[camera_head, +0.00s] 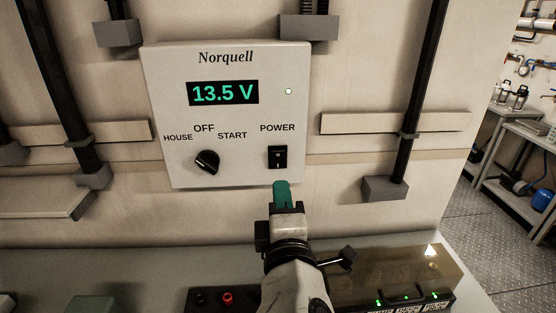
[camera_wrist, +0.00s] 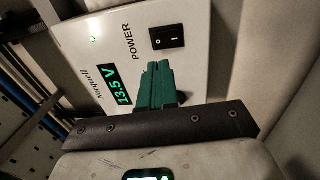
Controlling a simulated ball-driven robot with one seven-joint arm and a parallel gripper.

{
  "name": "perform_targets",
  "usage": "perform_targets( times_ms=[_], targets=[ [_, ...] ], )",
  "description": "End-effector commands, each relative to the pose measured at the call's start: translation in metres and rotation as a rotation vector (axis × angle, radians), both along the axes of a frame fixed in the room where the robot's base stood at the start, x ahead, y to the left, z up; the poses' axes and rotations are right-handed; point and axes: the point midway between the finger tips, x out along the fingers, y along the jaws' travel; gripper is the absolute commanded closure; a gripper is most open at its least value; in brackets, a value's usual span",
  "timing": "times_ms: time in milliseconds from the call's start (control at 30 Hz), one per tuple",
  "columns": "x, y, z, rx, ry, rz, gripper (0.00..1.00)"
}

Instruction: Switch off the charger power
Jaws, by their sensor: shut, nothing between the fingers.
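The charger (camera_head: 230,115) is a pale Norquell panel on the wall, with a green display (camera_head: 223,93) reading 13.5 V and a small lit lamp (camera_head: 288,91). Its black POWER rocker switch (camera_head: 277,157) is at the lower right; it also shows in the wrist view (camera_wrist: 167,36). A black rotary knob (camera_head: 207,162) sits at the lower left under HOUSE, OFF and START. My gripper (camera_head: 282,187), with green fingers, is shut and empty just below the switch in the head view. In the wrist view the fingertips (camera_wrist: 158,66) appear close to the switch, with a visible gap.
Black conduits with grey blocks (camera_head: 384,188) run down the wall on both sides. Below is a grey bench (camera_head: 150,262) with a clear-lidded box (camera_head: 400,270) with green lights and a red terminal (camera_head: 227,298). Shelving (camera_head: 520,150) stands at far right.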

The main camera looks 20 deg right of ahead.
Motion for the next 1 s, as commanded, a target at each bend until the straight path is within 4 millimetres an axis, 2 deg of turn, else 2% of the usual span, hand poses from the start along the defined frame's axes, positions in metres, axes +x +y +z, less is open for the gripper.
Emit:
perform_targets(
  times_ms=[200,433,600,1000],
  targets=[
    [0.041,-0.014,0.008,0.001,0.000,-0.003,1.00],
    [0.069,-0.023,0.010,0.000,0.001,-0.002,1.00],
    [0.077,-0.025,0.010,0.000,0.000,0.000,1.00],
    [0.079,-0.023,0.010,0.001,0.000,0.001,1.00]
  ],
)
